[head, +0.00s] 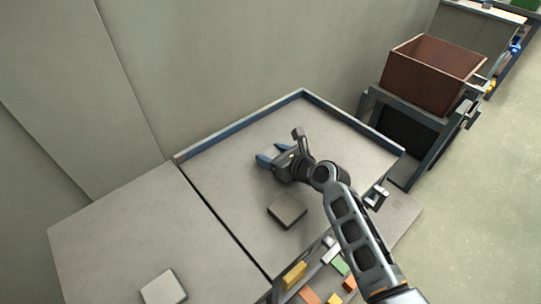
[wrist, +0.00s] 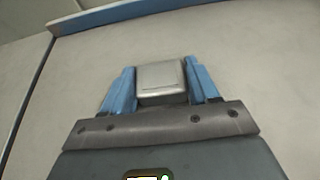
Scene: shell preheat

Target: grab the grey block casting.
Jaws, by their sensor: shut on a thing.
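My gripper (head: 269,156) is over the back part of the tabletop, with its two blue fingers pointing left. In the wrist view the grey block casting (wrist: 162,80) sits between the blue fingers, and the gripper is shut on it. The casting is a small, light grey block with rounded edges. In the head view it is mostly hidden by the fingers and hand. I cannot tell whether it touches the tabletop.
A darker grey square block (head: 287,210) lies in front of my gripper. A pale block (head: 163,288) lies on the left table. A blue rim (head: 240,126) edges the table's back. A brown bin (head: 432,72) stands at right. Colored pieces sit below the front edge.

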